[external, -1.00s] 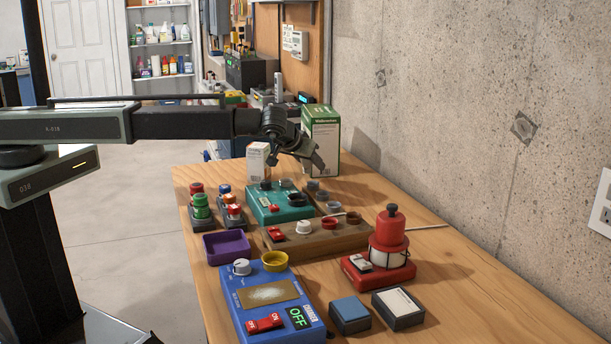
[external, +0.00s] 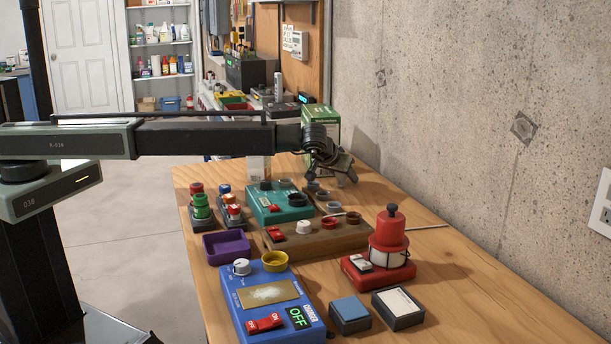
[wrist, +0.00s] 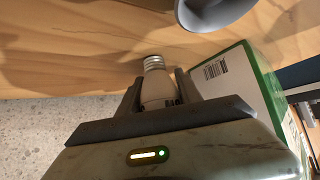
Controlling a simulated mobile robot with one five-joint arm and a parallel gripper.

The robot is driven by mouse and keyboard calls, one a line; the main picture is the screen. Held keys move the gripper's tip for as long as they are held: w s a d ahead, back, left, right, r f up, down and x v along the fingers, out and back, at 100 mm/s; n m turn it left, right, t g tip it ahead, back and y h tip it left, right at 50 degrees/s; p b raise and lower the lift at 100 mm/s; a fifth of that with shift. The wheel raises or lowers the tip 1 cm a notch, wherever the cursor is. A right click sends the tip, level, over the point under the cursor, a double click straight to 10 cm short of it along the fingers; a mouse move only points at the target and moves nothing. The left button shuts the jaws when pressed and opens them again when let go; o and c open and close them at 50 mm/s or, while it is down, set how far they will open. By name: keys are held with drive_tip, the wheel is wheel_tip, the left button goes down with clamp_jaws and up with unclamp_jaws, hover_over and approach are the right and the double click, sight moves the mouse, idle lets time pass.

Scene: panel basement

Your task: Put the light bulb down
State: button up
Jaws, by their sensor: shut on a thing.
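My gripper (external: 343,180) is above the far part of the wooden table, behind the brown block and beside the green-and-white box. In the wrist view my gripper (wrist: 157,92) is shut on the light bulb (wrist: 155,82). The bulb's white body is between the two fingers, and its silver screw base points outward past the fingertips. In the external view the bulb cannot be made out. The wooden table (wrist: 80,50) shows beyond the bulb.
A grey rounded thing (wrist: 212,12) is near the bulb in the wrist view. The green-and-white box (wrist: 235,85) stands close beside my gripper. A teal box (external: 268,208), a brown block (external: 320,236) and a red lantern (external: 388,236) are nearer. The table's right side is mostly clear.

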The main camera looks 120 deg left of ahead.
drive_tip(key=shift+r, duration=0.15)
drive_tip(key=shift+f, duration=0.2)
drive_tip(key=o, duration=1.4)
drive_tip(key=shift+c, duration=0.2)
drive_tip(key=shift+d+r+p, duration=0.25)
drive_tip(key=shift+r+p, duration=0.25)
drive_tip(key=p+v, duration=0.7)
drive_tip(key=v, duration=0.4)
drive_tip(key=shift+d, duration=0.15)
drive_tip(key=shift+s, duration=0.1)
